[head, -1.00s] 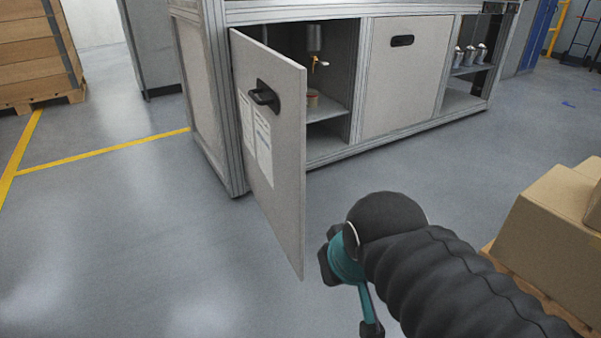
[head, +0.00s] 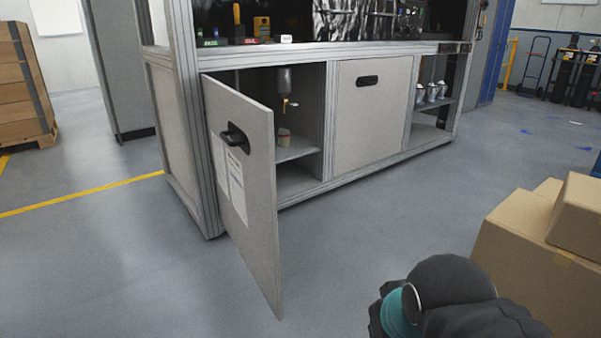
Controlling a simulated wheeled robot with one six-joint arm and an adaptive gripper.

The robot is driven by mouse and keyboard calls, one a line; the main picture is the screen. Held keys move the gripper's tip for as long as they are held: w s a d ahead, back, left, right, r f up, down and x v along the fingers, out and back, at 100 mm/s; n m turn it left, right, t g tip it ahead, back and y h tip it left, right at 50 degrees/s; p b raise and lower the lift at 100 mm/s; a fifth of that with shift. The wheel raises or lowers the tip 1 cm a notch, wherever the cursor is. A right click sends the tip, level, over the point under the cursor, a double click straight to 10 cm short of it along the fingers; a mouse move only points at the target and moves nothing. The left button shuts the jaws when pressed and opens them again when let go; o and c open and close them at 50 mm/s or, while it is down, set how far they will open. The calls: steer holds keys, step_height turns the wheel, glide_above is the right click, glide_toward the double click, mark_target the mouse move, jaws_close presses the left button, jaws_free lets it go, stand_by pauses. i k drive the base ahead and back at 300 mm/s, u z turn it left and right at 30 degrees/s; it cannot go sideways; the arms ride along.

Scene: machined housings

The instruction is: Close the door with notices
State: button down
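The door with notices (head: 251,200) is a light grey panel hinged at the left end of the workbench cabinet. It stands wide open, swung out toward me. A black handle (head: 234,137) and white paper notices (head: 236,187) are on its outer face. The open compartment (head: 297,178) behind it shows a shelf, a hanging grey cylinder with a yellow fitting, and a small container. My arm (head: 452,290) shows at the lower right, to the right of the door and apart from it. My gripper is out of the frame.
A second grey door (head: 372,117) to the right is shut. Open shelves (head: 432,95) with several silver cans lie beyond it. Cardboard boxes (head: 540,255) stand at the right, near my arm. The floor (head: 340,245) between door and boxes is clear.

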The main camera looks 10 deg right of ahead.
mark_target(240, 129)
steer(key=z, duration=0.2)
steer(key=i, duration=1.15)
steer(key=u, duration=0.7)
